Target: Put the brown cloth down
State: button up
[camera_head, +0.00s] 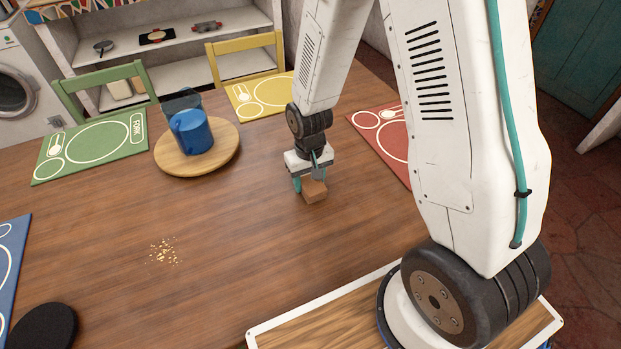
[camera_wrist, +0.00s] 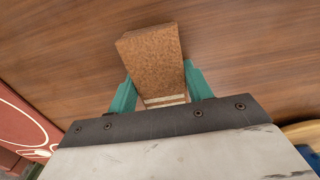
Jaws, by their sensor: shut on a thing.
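The brown cloth (camera_head: 315,191) looks like a thick, rough-textured block. In the wrist view the cloth (camera_wrist: 152,60) sticks out beyond the teal fingers, with its near end between them. My gripper (camera_head: 310,183) is shut on it, low over the wooden table (camera_head: 250,245), to the right of the round board. I cannot tell whether the cloth touches the table. In the wrist view the fingers of my gripper (camera_wrist: 160,92) stand on either side of the cloth.
Yellow crumbs (camera_head: 163,250) lie on the table at left. A blue mug (camera_head: 192,133) stands on a round wooden board (camera_head: 205,165). Green (camera_head: 90,150), yellow (camera_head: 262,95) and red (camera_head: 375,135) placemats line the edges. A black disc (camera_head: 42,327) lies front left. The middle is clear.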

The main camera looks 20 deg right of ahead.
jog(key=o, duration=1.2)
jog(key=shift+f, duration=0.1)
notch_tip(320, 180, up, 12)
jog(key=s+d+r, duration=0.2)
jog(key=s+r, duration=0.8)
jog(key=r, duration=0.4)
jog(key=s+d+r+t, duration=0.1)
jog(key=s+r, duration=0.5)
jog(key=s, duration=0.6)
jog(key=shift+d, duration=0.2)
